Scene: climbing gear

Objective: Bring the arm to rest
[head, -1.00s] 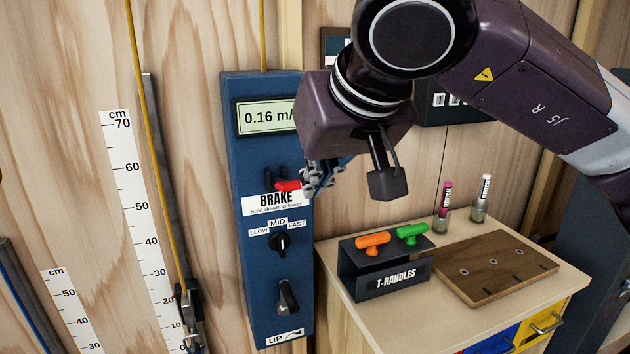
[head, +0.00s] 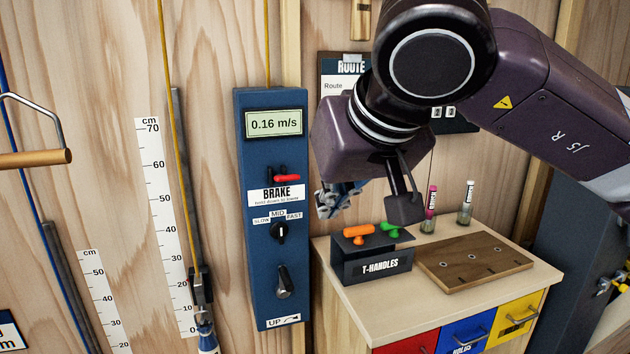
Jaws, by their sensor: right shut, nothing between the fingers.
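My right gripper (head: 338,200) is at the end of the dark purple right arm (head: 540,115), which comes in from the right. It is shut and empty, in front of the wooden wall, just right of the blue control panel (head: 272,205) and apart from it. The wrist partly hides the gripper. The panel's red brake lever (head: 286,178) is free of the gripper. My left gripper is not in view.
A wooden cabinet (head: 460,283) at right carries the T-handles box (head: 372,268) with orange and green handles, a drilled board (head: 475,262) and two small tubes. A ruler (head: 165,225) and a yellow rope (head: 172,130) are at left. A route sign (head: 335,80) hangs behind the arm.

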